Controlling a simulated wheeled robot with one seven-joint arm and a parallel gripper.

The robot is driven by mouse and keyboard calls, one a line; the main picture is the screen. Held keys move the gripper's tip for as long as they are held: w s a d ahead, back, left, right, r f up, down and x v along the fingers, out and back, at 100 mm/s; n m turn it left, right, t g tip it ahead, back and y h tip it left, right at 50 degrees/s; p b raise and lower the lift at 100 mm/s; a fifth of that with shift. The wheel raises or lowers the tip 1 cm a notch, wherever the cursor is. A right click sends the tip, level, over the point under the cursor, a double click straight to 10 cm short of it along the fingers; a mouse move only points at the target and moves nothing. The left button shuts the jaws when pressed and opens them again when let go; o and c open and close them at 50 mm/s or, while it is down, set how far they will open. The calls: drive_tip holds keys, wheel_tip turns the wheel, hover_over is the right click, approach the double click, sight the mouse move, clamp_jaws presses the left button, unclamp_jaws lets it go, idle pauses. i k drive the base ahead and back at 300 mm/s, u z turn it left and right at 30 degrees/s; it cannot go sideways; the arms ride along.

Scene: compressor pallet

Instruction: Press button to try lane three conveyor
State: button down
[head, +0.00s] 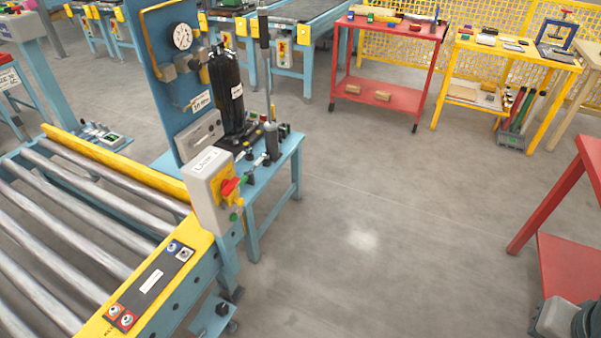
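A grey control box (213,190) stands at the near conveyor's corner. Its label seems to begin with "LANE", but I cannot read the number for sure. It carries a red knob (230,186) on a yellow plate, with green buttons (236,209) near it. A dark panel (150,283) on the conveyor's yellow rail has blue and white buttons at its far end and two red buttons (119,316) at its near end. Another control box (20,27) with red and green parts is at the top left; its lane is not readable.
The roller conveyor (65,225) fills the lower left. Behind the box is a blue bench (290,147) with a gauge board and black cylinder. More conveyors (300,12) line the back. A red cart (385,60), yellow table (520,50) and red stand (592,160) are right. Middle floor is clear.

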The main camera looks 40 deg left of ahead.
sight(234, 217)
drive_tip(key=u, duration=0.35)
drive_tip(key=i, duration=0.75)
drive_tip(key=u, duration=1.1)
drive_tip(key=i, duration=0.35)
drive_tip(key=u, duration=0.35)
